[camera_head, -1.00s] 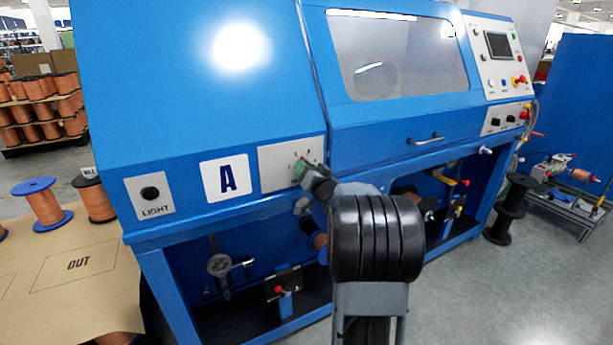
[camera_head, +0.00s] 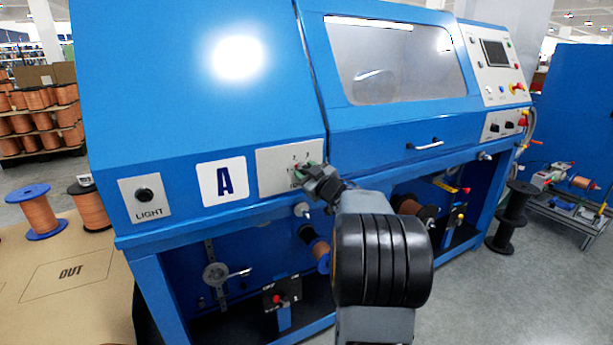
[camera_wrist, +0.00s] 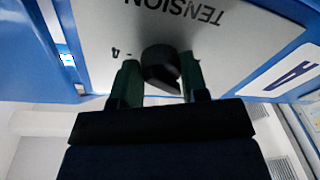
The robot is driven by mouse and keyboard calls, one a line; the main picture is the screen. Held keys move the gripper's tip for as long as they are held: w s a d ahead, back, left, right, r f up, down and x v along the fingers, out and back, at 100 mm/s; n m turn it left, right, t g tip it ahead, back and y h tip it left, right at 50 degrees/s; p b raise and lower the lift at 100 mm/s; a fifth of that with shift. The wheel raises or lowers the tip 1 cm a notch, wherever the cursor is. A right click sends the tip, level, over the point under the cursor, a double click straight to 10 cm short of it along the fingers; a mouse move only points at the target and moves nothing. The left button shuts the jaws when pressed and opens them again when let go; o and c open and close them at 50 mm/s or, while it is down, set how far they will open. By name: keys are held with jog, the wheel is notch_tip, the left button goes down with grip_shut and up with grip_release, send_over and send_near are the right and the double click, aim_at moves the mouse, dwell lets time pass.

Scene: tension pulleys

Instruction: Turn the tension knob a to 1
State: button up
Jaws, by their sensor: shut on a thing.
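The tension plate (camera_head: 270,160) is a light panel on the blue machine's front, right of the white A sign (camera_head: 222,181). In the wrist view the plate (camera_wrist: 225,45) appears upside down, with the word TENSION and a digit 4 readable. The dark round tension knob (camera_wrist: 160,65) sits between my gripper's green fingers (camera_wrist: 160,76), which are shut on it from both sides. In the head view my gripper (camera_head: 308,170) is at the right part of the plate and mostly hides the knob. The knob's pointer direction cannot be made out.
The LIGHT plate (camera_head: 147,198) with a black knob is left of the A sign. Below, the open bay holds a lever wheel (camera_head: 215,274) and a red-knobbed box (camera_head: 282,294). A table with copper spools (camera_head: 40,215) stands at the left.

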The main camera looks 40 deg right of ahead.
jog(key=n+b, duration=0.1)
jog(key=n, duration=0.4)
jog(key=shift+r+n+g, duration=0.15)
jog(key=shift+n+g, duration=0.25)
dwell(0.3)
jog(key=o, duration=0.9)
jog(key=s+p, duration=0.1)
jog(key=s, duration=1.2)
jog(key=shift+s+p, duration=0.35)
jog(key=shift+s, duration=0.05)
